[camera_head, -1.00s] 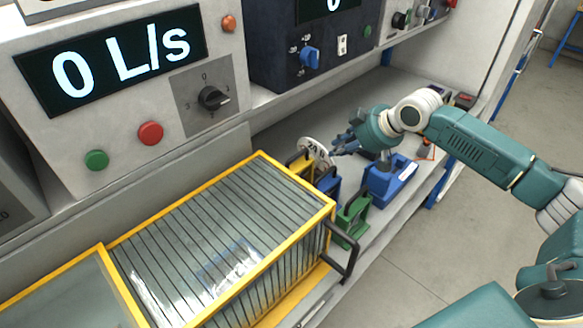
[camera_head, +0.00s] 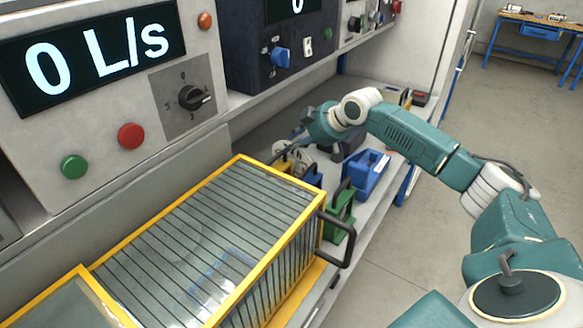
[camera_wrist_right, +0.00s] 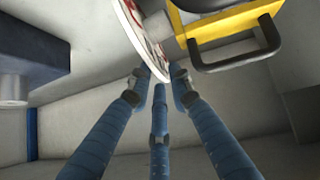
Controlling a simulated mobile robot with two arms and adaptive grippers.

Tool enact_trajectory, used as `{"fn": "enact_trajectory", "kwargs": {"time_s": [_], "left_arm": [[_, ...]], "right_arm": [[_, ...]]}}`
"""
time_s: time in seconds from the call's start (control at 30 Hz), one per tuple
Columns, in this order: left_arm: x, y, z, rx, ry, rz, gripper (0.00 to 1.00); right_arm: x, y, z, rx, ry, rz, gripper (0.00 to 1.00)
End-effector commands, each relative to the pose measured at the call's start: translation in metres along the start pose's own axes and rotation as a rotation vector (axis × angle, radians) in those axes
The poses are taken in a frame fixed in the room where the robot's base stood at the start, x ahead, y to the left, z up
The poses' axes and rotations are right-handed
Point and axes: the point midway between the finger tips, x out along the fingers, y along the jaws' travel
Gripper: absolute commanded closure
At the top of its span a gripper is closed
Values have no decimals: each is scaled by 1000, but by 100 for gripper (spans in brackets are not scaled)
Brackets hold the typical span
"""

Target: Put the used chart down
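The used chart is a thin white disc with red marks. In the head view the chart (camera_head: 296,158) is partly covered by my right gripper (camera_head: 289,146), among the small coloured cases. In the right wrist view the chart (camera_wrist_right: 143,32) is seen nearly edge-on at the top, and its lower rim lies between the fingertips of my right gripper (camera_wrist_right: 160,76). The three blue fingers appear closed around that rim. Whether the chart touches anything beneath it is hidden. My left gripper is not in view.
A yellow case with a dark handle (camera_wrist_right: 228,28) is close beside the chart. A blue case (camera_head: 366,174) and a green case (camera_head: 340,210) stand nearby on the shelf. A large yellow-framed glass box (camera_head: 215,215) fills the front. Control panels (camera_head: 110,90) overhang behind.

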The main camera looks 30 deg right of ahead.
Motion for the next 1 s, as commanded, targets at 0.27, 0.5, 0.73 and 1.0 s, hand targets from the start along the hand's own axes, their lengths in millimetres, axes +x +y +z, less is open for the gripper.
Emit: {"fn": "enact_trajectory", "kwargs": {"time_s": [0.27, 0.5, 0.73, 1.0], "left_arm": [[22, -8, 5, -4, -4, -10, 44], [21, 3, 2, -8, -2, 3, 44], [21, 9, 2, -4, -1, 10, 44], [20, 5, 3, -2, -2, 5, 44]], "right_arm": [[27, 0, 0, 0, 0, 0, 80], [26, 0, -1, 0, -1, 0, 88], [26, 0, 0, 0, -1, 0, 100], [26, 0, -1, 0, -1, 0, 100]]}}
